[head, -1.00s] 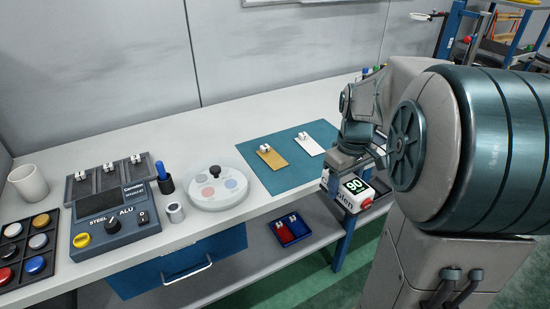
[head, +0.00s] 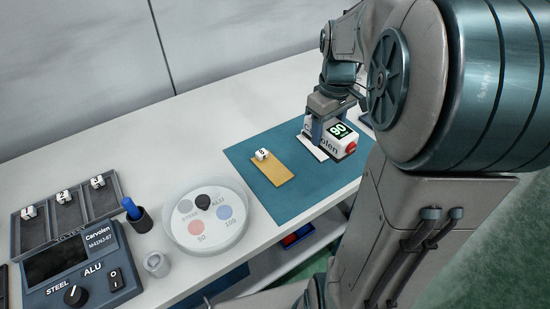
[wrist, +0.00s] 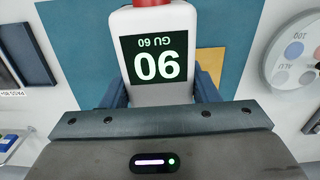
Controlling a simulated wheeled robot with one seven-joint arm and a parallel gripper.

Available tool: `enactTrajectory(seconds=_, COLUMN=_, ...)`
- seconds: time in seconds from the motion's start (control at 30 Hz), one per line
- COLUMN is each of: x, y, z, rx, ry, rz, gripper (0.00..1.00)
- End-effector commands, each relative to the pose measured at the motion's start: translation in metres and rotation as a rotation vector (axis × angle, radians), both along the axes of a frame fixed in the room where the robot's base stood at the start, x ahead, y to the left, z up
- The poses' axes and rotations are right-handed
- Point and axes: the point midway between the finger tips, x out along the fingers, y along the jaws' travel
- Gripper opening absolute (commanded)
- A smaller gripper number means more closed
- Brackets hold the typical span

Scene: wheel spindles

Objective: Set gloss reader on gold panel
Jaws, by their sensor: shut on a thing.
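My gripper (head: 326,116) is shut on the gloss reader (head: 335,140), a white box with a dark display reading 90 and a red button at one end. The reader is over the right part of the teal mat, right of the gold panel; I cannot tell its exact height. The gold panel (head: 270,172) lies on the mat with a small white numbered cube at its far end. In the wrist view, the reader (wrist: 160,92) sits between the fingers, and part of the gold panel (wrist: 212,62) shows beside it.
A white panel (head: 309,151) lies mostly hidden under the reader on the teal mat (head: 290,206). The table behind the mat is clear.

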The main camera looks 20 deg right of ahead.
Motion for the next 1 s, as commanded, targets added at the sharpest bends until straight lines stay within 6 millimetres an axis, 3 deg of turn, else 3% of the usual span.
enactTrajectory(seconds=0.3, x=0.014, y=0.067, z=-0.039, rx=0.001, ry=0.005, rz=0.013, gripper=0.10)
enactTrajectory(seconds=0.5, x=0.023, y=0.101, z=-0.061, rx=0.002, ry=0.004, rz=0.007, gripper=0.10)
enactTrajectory(seconds=0.67, x=0.025, y=0.109, z=-0.068, rx=0.001, ry=0.001, rz=0.001, gripper=0.10)
enactTrajectory(seconds=1.0, x=0.025, y=0.109, z=-0.107, rx=0.000, ry=0.002, rz=0.001, gripper=0.10)
